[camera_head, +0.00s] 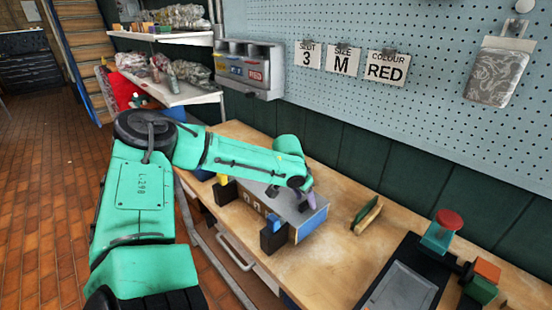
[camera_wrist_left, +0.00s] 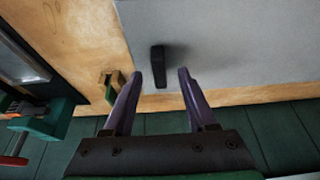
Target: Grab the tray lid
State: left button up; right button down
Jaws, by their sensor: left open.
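The tray lid (camera_head: 289,208) is a flat grey plate on a box with a blue end, on the wooden bench. It fills the upper right of the left wrist view (camera_wrist_left: 235,45), with a short black upright handle (camera_wrist_left: 158,66) near one edge. My left gripper (camera_head: 310,196) is over the lid's far right part. In the wrist view its two purple fingers (camera_wrist_left: 160,74) are apart, one on each side of the handle's line, with nothing between them gripped. Whether the fingertips are down at the handle's height I cannot tell. My right gripper is not in view.
Dark blocks (camera_head: 272,236) stand at the box's front side. A small green and wooden piece (camera_head: 367,215) lies to the right on bare bench. A black-framed grey panel (camera_head: 400,291) and a red-topped fixture (camera_head: 441,232) are at the right. A pegboard (camera_head: 420,125) rises behind.

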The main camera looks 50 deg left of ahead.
pick_arm(q)
jog(key=shift+w+f, duration=0.35)
jog(key=shift+f, duration=0.05)
jog(key=shift+s+r, duration=0.1)
grip_shut()
